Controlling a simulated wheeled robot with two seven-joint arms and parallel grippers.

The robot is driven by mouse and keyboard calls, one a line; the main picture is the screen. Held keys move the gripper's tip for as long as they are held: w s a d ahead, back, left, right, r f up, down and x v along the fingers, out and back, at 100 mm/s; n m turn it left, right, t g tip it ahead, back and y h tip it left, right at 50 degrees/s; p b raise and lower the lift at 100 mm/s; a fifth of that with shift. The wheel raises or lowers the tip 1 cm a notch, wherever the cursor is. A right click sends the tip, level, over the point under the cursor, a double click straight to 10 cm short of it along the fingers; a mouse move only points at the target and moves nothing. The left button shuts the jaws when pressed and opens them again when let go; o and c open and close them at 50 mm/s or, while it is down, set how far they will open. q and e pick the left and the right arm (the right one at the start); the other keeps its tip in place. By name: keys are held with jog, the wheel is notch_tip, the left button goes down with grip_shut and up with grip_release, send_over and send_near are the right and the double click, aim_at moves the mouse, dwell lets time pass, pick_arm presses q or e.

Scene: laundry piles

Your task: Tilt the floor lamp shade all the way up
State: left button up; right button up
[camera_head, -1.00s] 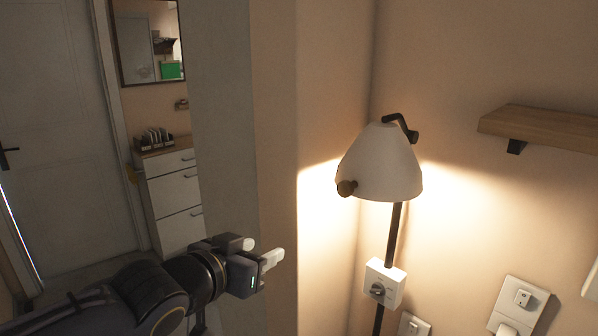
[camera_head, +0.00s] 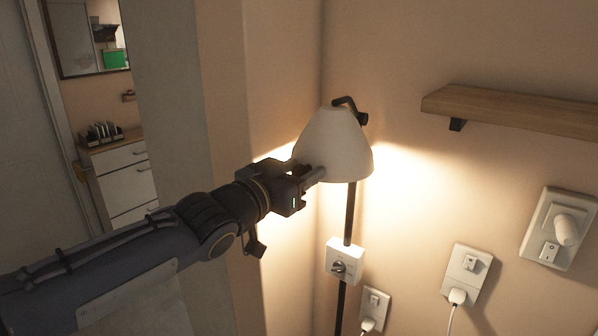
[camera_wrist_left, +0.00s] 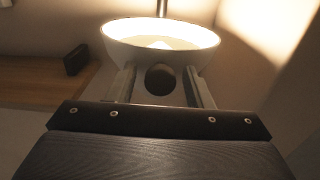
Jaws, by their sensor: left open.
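The white floor lamp shade (camera_head: 333,142) hangs from a dark bent arm on a dark pole (camera_head: 350,213). It is lit and its opening faces mostly down. My left gripper (camera_head: 312,174) is at the shade's lower left edge. In the left wrist view, the shade (camera_wrist_left: 195,53) is straight ahead. A dark round knob (camera_wrist_left: 160,79) on its side shows between the two open fingers of my left gripper (camera_wrist_left: 160,84). I cannot tell whether the fingers touch the knob. The gripper covers the knob in the head view. My right gripper is out of view.
A white box with a dial (camera_head: 343,262) is on the pole. A wooden wall shelf (camera_head: 510,113) is at the right, above several wall sockets and switches (camera_head: 467,275). A wall corner stands behind my left arm; a white drawer cabinet (camera_head: 122,180) is further left.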

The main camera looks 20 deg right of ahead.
pick_arm(q)
jog(key=shift+c, duration=0.3)
grip_shut()
